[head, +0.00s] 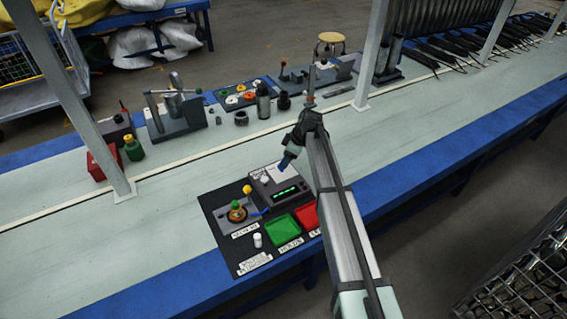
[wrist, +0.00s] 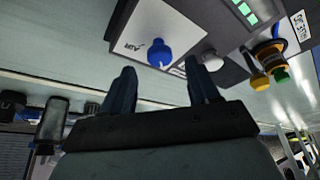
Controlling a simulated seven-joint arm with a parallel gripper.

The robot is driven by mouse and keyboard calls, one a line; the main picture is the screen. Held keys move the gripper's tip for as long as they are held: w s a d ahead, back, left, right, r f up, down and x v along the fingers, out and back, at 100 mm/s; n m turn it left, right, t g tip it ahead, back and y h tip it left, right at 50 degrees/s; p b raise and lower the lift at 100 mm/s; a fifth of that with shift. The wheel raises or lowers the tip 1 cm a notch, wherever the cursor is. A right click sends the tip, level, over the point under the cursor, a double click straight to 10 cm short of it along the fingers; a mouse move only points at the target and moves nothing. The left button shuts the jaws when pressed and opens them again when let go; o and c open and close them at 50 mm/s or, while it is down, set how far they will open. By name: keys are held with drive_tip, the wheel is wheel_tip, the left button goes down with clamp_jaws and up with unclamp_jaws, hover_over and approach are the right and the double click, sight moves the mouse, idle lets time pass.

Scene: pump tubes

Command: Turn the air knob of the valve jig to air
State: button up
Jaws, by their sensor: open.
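A blue knob (wrist: 160,52) stands on a white plate (wrist: 133,20) marked AIR in the wrist view. The plate is on top of a dark box (head: 284,199) with a green lit display in the head view. My gripper (wrist: 161,76) is open, its two dark fingers apart and empty. The knob shows in the gap between the fingertips, a little beyond them; I cannot tell any contact. In the head view my gripper (head: 288,161) points down over the back of the box. A white knob (wrist: 211,60) sits beside the blue one and also shows in the head view (head: 264,179).
A round fixture with yellow and green parts (head: 237,213) stands left of the box on a black mat (head: 223,243). A green tray (head: 284,231) and a red tray (head: 308,216) lie in front. A white cap (head: 257,240) stands nearby.

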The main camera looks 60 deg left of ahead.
drive_tip(key=shift+x, duration=1.75)
drive_tip(key=c, duration=1)
